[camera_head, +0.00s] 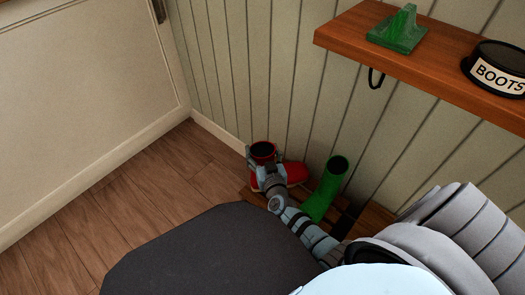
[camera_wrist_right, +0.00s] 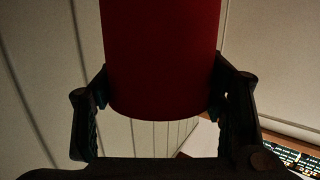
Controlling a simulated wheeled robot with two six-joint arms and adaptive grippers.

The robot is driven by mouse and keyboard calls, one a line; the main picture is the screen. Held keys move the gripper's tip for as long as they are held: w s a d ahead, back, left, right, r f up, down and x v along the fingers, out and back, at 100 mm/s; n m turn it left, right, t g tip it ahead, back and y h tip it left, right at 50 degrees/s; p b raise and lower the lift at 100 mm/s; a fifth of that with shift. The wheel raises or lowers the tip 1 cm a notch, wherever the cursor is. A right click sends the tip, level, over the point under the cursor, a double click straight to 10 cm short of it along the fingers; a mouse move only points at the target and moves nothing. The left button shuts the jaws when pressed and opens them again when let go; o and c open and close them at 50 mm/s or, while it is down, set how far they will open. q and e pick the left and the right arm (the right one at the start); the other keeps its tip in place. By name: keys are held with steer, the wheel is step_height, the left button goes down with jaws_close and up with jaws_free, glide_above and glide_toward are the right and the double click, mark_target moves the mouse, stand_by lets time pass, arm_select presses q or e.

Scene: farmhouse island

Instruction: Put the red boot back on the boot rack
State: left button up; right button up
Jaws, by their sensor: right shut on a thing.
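The red boot (camera_head: 297,173) stands upright with its dark opening up, close to the panelled wall, its toe pointing right toward the green boot. My right gripper (camera_head: 266,172) is shut on its shaft. In the right wrist view the red boot's shaft (camera_wrist_right: 160,60) fills the space between the two fingers (camera_wrist_right: 162,100). The wooden boot rack (camera_head: 372,217) lies low along the wall, partly hidden by my arm. The red boot is over or at its left end; I cannot tell whether its sole touches. My left gripper is not in view.
A green boot (camera_head: 328,188) stands on the rack just right of the red boot. A wooden shelf (camera_head: 345,38) above holds a green wedge-like object (camera_head: 398,32) and a black bowl labelled BOOTS (camera_head: 497,68). A pale door (camera_head: 80,100) is at left; the wooden floor before it is clear.

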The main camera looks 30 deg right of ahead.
steer(key=shift+f, duration=0.55)
steer(key=o, duration=2)
steer(key=shift+o, duration=0.7)
steer(key=shift+s, duration=0.1)
steer(key=v, duration=0.7)
steer(key=shift+s+r, duration=0.1)
steer(key=shift+s, duration=0.05)
